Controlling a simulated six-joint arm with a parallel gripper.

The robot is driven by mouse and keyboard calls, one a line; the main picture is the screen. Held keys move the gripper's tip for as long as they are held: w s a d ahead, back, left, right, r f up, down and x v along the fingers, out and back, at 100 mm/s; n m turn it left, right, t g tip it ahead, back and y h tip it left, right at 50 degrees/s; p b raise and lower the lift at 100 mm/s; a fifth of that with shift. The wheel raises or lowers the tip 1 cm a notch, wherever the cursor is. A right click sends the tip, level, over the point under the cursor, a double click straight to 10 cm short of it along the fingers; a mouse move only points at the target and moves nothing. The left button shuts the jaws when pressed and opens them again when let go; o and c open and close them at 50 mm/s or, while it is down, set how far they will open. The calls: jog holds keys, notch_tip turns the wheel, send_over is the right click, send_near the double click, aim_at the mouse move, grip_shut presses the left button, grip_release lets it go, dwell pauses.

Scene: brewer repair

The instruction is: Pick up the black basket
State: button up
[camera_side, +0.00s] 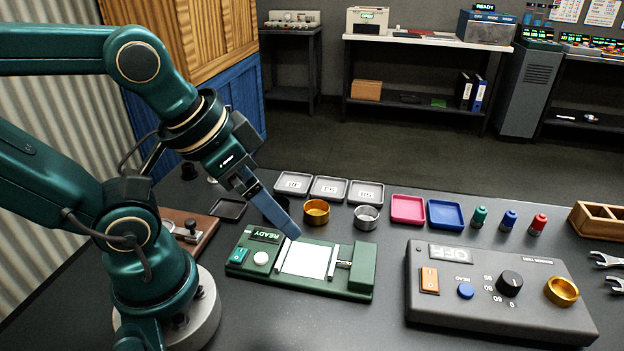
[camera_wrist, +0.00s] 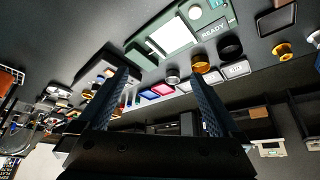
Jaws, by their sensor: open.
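The black basket (camera_side: 280,201) stands on the dark table in the side view, left of the gold basket (camera_side: 316,212), and is partly hidden behind my gripper's finger. It also shows in the wrist view as a round black cup (camera_wrist: 230,47), beside the gold basket (camera_wrist: 201,63) and the silver basket (camera_wrist: 172,76). My gripper (camera_side: 290,234) points down and right, in front of the black basket in the side view. In the wrist view its two fingers (camera_wrist: 160,77) are wide apart with nothing held between them. The black basket lies outside the gap, beyond the right finger.
A green READY device (camera_side: 360,272) stands near the fingers. A grey OFF control box (camera_side: 490,302) is at right, with another gold ring (camera_side: 562,291) on it. Labelled trays (camera_side: 329,189), pink (camera_side: 408,209) and blue trays (camera_side: 446,214) line the back.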

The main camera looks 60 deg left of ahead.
jog(key=n+g, duration=0.5)
jog(key=g, duration=0.1)
send_over(275, 199)
jog(key=d, duration=0.2)
jog(key=f, duration=0.9)
jog(key=shift+s+d+f, duration=0.2)
jog(key=shift+s+f, duration=0.1)
jog(key=shift+s, duration=0.1)
jog(key=shift+s+f+n, duration=0.1)
jog(key=shift+f+n, duration=0.2)
jog(key=shift+f, duration=2.2)
